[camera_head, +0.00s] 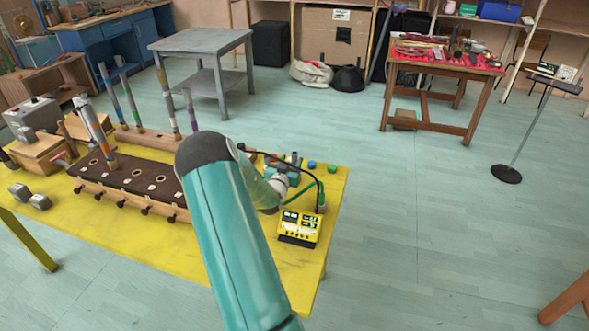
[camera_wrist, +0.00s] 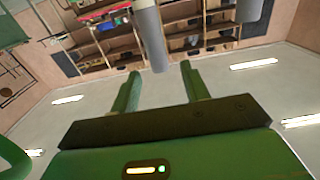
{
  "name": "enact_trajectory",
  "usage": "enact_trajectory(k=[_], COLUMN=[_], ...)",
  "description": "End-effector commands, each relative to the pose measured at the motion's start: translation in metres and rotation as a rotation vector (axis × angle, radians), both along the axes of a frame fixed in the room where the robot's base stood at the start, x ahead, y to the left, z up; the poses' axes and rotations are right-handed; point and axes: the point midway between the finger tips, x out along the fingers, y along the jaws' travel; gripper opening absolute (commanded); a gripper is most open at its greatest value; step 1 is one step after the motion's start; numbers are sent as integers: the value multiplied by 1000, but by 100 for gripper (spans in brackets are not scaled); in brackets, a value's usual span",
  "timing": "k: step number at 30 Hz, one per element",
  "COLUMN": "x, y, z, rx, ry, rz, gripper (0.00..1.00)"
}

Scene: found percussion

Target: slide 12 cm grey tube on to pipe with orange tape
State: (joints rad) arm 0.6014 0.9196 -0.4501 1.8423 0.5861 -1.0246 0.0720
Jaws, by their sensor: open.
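In the wrist view my green gripper (camera_wrist: 160,69) is open, its two fingers apart. A plain grey tube (camera_wrist: 150,35) reaches down from the top edge, its end in line with the gap between the fingertips; I cannot tell how deep it is. In the head view a pale tube or pipe with orange bands (camera_head: 92,126) stands tilted at the dark brown holed box (camera_head: 130,182). Several taped pipes, including one with a purple band (camera_head: 166,98), stand behind.
The yellow table (camera_head: 120,243) carries these things. A yellow meter box (camera_head: 299,227) with a black cable stands at its right end. Grey weights (camera_head: 38,200) lie at the left. A grey table (camera_head: 203,41) and a wooden table (camera_head: 448,72) stand beyond open floor.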

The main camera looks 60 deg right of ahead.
Motion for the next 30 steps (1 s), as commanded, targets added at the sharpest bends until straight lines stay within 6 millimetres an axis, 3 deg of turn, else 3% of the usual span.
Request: enact_trajectory(k=[9,17,24,30], x=[6,7,7,7], y=[-43,-45,-45,-45], z=[-3,-2,-2,-2], rx=[0,0,0,-1], ry=[1,1,1,0], rz=[0,0,0,0], gripper=[46,46,0,0])
